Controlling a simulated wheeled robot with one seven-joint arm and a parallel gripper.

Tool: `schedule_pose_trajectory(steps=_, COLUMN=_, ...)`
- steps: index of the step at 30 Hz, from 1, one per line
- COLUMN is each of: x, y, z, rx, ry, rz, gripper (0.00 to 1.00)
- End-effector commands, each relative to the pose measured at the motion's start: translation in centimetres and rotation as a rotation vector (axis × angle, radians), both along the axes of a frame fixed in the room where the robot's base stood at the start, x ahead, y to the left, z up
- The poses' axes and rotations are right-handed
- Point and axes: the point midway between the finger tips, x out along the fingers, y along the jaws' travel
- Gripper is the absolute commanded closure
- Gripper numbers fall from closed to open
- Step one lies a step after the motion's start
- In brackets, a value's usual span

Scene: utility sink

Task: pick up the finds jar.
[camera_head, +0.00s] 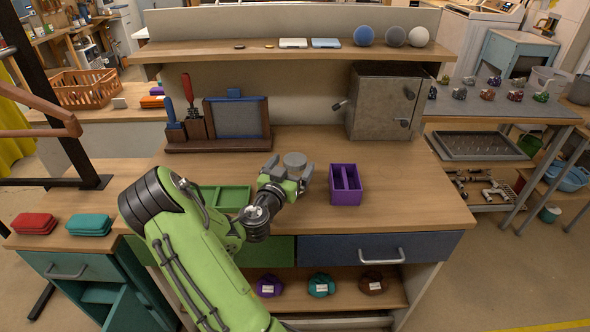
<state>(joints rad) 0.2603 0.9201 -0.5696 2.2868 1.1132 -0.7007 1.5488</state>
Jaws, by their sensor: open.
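A small grey round-topped object (295,159), which looks like the finds jar, stands on the wooden bench top near its middle. Its lower part is hidden by my gripper. My gripper (289,171) is open at the end of my green arm. Its fingers reach to the left and right of the grey object, close around its near side. I cannot tell whether they touch it. No label shows on it.
A purple divided box (345,185) stands close to the right of my gripper, and a green tray (226,197) lies to the left, partly behind my arm. A metal cabinet (384,101) and a tool rack (218,126) stand behind. A shelf (290,49) overhangs the back.

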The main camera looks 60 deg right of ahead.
Motion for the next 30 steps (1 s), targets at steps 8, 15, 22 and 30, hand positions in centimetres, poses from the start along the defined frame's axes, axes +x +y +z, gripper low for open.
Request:
schedule_pose_trajectory(steps=8, x=0.4, y=-3.6, z=0.3, rx=0.001, ry=0.001, rz=-0.002, gripper=0.04)
schedule_pose_trajectory(steps=15, x=0.6, y=-5.1, z=-0.2, rx=0.001, ry=0.0, rz=0.0, gripper=0.04)
schedule_pose_trajectory(steps=22, x=0.6, y=-5.1, z=-0.4, rx=0.001, ry=0.0, rz=0.0, gripper=0.15)
schedule_pose_trajectory(steps=30, x=0.6, y=-5.1, z=-0.3, rx=0.0, ry=0.0, rz=0.0, gripper=0.56)
